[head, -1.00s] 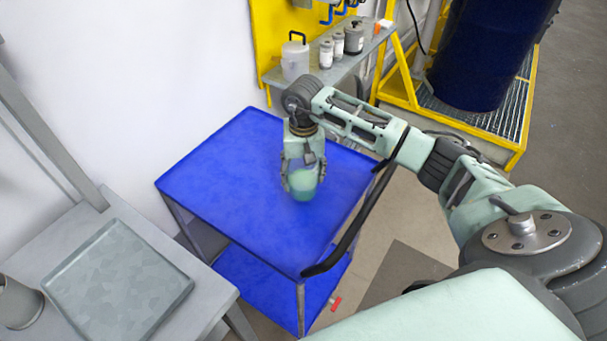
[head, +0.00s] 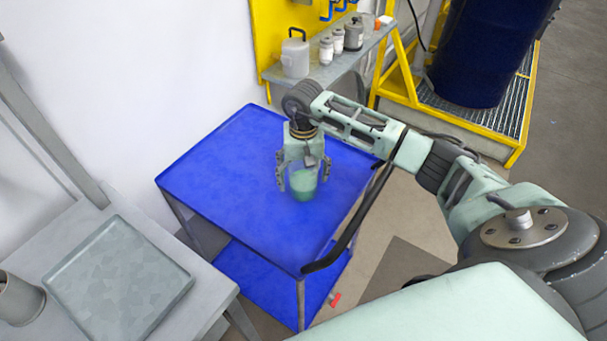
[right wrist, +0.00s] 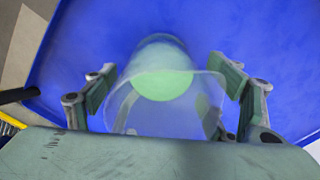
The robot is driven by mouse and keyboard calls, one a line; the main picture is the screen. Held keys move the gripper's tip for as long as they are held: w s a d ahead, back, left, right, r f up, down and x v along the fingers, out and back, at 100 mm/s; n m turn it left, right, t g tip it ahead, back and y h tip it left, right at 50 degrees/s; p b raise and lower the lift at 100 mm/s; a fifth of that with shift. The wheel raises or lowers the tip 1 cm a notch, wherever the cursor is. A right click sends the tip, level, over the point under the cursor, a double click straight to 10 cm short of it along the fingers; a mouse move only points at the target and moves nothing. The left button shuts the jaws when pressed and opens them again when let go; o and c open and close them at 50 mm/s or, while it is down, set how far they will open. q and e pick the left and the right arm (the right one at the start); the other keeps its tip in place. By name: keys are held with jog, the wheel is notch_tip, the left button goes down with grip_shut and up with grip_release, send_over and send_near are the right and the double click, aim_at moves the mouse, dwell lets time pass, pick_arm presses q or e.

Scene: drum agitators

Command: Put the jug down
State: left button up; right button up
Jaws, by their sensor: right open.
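The jug (head: 304,187) is clear with green liquid in its lower part. It stands upright on the top of the blue cart (head: 225,170). In the right wrist view the jug (right wrist: 163,85) lies between the spread fingers, with its open rim towards the camera. My right gripper (head: 304,182) is open and points down around the jug, with a finger on each side; it also shows in the right wrist view (right wrist: 165,88). The fingers look apart from the jug's wall there. My left gripper is not in view.
A grey tray (head: 65,285) lies on the grey table at the left, beside a metal cup (head: 18,300). A shelf behind holds a white lidded container (head: 295,57) and several bottles. The blue cart top is otherwise clear. A dark blue drum (head: 480,50) stands at the back right.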

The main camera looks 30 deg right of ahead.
jog(key=shift+r+p, duration=0.25)
jog(key=shift+p, duration=0.05)
notch_tip(320, 180, up, 12)
jog(key=b, duration=0.3)
dwell(0.4)
